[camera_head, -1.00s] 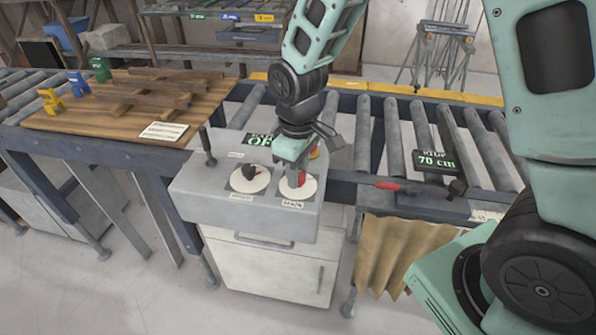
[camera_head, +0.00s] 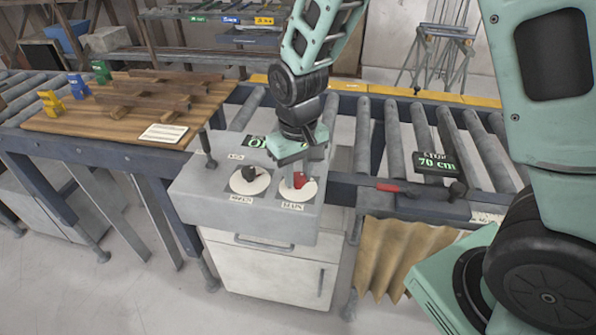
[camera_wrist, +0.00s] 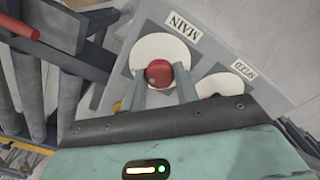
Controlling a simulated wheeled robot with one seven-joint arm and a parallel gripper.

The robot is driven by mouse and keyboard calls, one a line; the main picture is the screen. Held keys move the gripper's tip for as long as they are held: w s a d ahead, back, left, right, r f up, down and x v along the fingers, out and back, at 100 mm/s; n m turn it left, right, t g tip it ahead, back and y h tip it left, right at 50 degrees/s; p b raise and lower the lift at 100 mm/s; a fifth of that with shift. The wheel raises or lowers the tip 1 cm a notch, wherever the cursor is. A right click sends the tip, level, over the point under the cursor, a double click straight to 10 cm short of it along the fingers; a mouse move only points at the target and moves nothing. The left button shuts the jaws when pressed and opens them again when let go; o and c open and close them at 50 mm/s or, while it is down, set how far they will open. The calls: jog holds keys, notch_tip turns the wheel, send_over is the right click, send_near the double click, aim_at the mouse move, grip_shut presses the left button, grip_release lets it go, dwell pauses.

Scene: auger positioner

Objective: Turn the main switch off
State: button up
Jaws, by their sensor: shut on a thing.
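The main switch is a red knob (camera_head: 299,180) on a white dial, on the right of the grey console's sloped top. In the wrist view the red knob (camera_wrist: 159,73) sits on its white disc beside a "MAIN" label (camera_wrist: 182,26). My gripper (camera_head: 294,172) is at this knob from above. In the wrist view its two fingers (camera_wrist: 161,82) are shut on the knob, one on each side. In the head view the gripper partly hides the knob.
A second dial with a black knob (camera_head: 249,174) is just left on the console (camera_head: 205,190). A "STOP 70 cm" display (camera_head: 437,162) and a red-gripped lever (camera_head: 389,188) are to the right, by the rollers.

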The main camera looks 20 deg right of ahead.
aim_at(298, 176)
jog(key=shift+w+r, duration=0.1)
jog(key=o, duration=1)
jog(key=shift+c, duration=0.2)
notch_tip(298, 176, up, 17)
jog(key=b, duration=0.2)
jog(key=shift+r+b, duration=0.2)
jog(key=shift+b, duration=0.15)
jog(key=s+a+f+n+b, duration=0.1)
jog(key=s+a+f+n, duration=0.2)
jog(key=s+f, duration=0.3)
jog(key=s+a+f+n+b, duration=0.1)
jog(key=s+a+f+n, duration=0.2)
jog(key=s, duration=1.1)
notch_tip(298, 176, down, 3)
jog(key=shift+s+a+y, duration=0.2)
jog(key=shift+s+y, duration=0.05)
jog(key=shift+y, duration=0.05)
